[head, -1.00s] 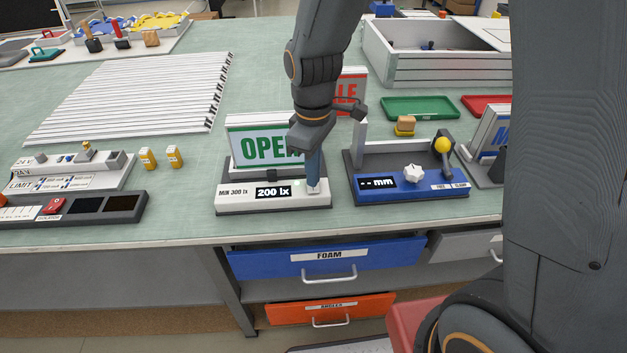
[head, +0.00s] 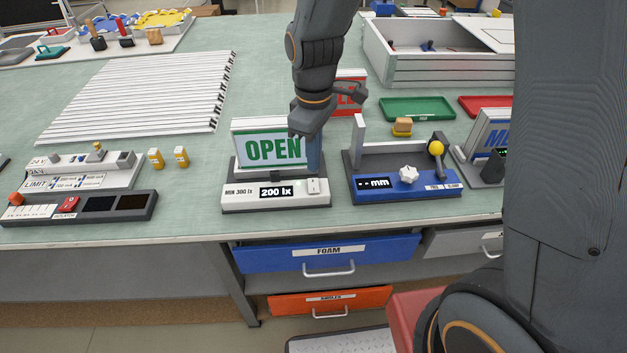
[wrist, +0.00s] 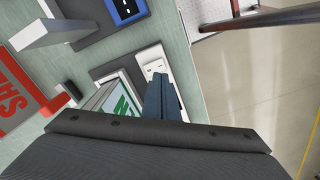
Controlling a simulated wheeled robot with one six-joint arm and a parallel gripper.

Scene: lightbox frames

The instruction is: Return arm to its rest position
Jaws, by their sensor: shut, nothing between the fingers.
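My gripper (head: 315,158) is shut and empty. In the head view its blue-grey fingers point down just behind the white switch box and beside the green-lettered OPEN sign (head: 272,149). The box (head: 240,197) reads "200 lx" on its display and has a white rocker switch (head: 313,186) at its right end, clear of the fingers in this view. In the wrist view the shut fingers (wrist: 163,98) point toward the white box (wrist: 155,68), with the sign (wrist: 122,103) beside them.
A blue gauge fixture (head: 420,190) with a yellow knob stands right of the box. A green tray (head: 418,108) and a large grey bin (head: 430,73) lie further back. White slats (head: 140,95) lie at left.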

